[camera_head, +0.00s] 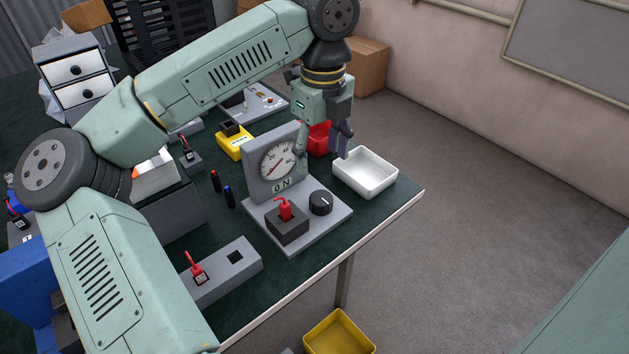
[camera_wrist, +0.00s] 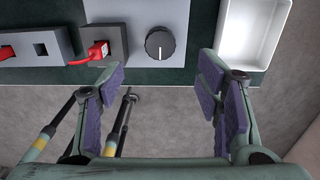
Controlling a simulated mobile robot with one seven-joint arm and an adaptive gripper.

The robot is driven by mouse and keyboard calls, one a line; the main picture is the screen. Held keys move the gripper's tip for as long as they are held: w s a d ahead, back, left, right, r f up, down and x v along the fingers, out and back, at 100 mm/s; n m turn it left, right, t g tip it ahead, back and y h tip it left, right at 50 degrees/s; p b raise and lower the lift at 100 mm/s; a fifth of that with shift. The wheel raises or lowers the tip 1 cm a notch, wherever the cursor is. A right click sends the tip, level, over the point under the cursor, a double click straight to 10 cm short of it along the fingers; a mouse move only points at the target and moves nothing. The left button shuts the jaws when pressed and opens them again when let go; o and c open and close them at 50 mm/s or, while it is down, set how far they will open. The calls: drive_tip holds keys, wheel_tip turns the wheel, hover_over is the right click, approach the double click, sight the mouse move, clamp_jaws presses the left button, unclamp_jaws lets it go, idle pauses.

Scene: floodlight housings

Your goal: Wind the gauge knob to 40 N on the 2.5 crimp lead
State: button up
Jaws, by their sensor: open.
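The gauge (camera_head: 277,160) stands upright on a grey base plate; its needle points to the lower left and the readout below reads 0 N. The black knob (camera_head: 321,202) is on the plate, right of a dark block (camera_head: 288,230) holding a red crimp lead (camera_head: 284,207). I cannot read the lead's size. My gripper (camera_head: 323,150) is open and empty above the bench; in the wrist view its fingers (camera_wrist: 162,80) are spread, apart from the knob.
A grey block (camera_head: 215,275) at the front left holds another red lead (camera_head: 196,267) and an empty socket. A white tray (camera_head: 365,173) is right of the gauge. A yellow block (camera_head: 234,142) and red bin stand behind. A yellow bin (camera_head: 338,335) is below the bench edge.

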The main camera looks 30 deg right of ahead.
sight(321, 197)
drive_tip(key=f+p, duration=0.1)
drive_tip(key=f, duration=0.9)
drive_tip(key=shift+s+f+p, duration=0.2)
drive_tip(key=shift+p, duration=0.2)
drive_tip(key=c, duration=1.2)
drive_tip(key=shift+o, duration=0.2)
